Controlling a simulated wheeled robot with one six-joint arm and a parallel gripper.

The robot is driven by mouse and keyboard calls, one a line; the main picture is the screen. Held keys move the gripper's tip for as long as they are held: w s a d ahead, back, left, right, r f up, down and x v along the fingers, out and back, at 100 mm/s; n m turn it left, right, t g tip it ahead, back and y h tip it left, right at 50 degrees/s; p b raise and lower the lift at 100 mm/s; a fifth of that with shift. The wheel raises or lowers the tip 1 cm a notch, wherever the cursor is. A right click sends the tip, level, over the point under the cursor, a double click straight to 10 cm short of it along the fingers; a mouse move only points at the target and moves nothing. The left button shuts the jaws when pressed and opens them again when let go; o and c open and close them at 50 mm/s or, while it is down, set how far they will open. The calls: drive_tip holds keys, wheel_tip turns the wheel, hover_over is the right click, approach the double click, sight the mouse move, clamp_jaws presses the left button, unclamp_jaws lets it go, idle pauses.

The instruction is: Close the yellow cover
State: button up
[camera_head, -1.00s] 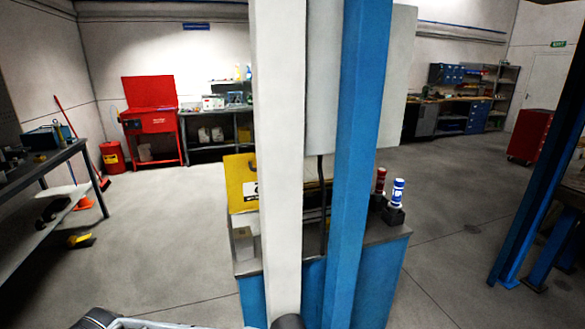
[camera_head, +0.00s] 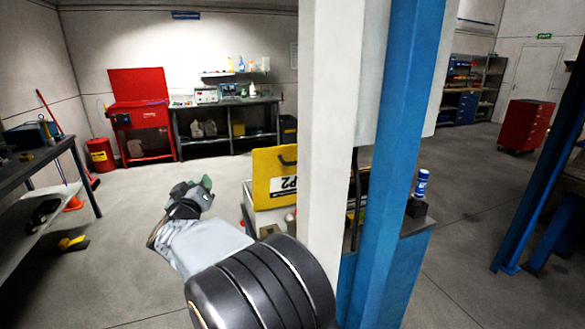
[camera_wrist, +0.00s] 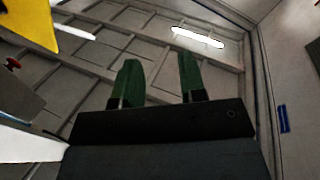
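The yellow cover (camera_head: 275,174) stands raised at the left end of the blue workstation, behind the white post. In the wrist view, a yellow panel that looks like the cover (camera_wrist: 30,22) shows at the top left. My gripper (camera_head: 205,184) is in the air to the left of the cover, apart from it. In the wrist view its two green fingers (camera_wrist: 160,80) are spread with nothing between them.
A white post (camera_head: 332,120) and a blue post (camera_head: 387,150) stand in front of the workstation (camera_head: 395,275). A blue-and-white cylinder (camera_head: 422,183) stands on its right end. A dark shelf (camera_head: 45,160) is at the left. The floor between shelf and workstation is mostly open.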

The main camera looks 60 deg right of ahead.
drive_tip(key=s+d+m+g+h, duration=0.4)
drive_tip(key=s+d+g, duration=0.15)
drive_tip(key=g, duration=0.25)
drive_tip(key=m+g, duration=0.4)
drive_tip(key=g, duration=0.7)
approach(293, 164)
drive_tip(key=shift+y, duration=0.3)
drive_tip(key=p+x, duration=0.1)
drive_tip(key=x, duration=0.9)
drive_tip(key=shift+w+d+r+p, duration=0.1)
drive_tip(key=shift+w+p, duration=0.05)
drive_tip(key=shift+p, duration=0.15)
clamp_jaws()
drive_tip(key=shift+r, duration=0.1)
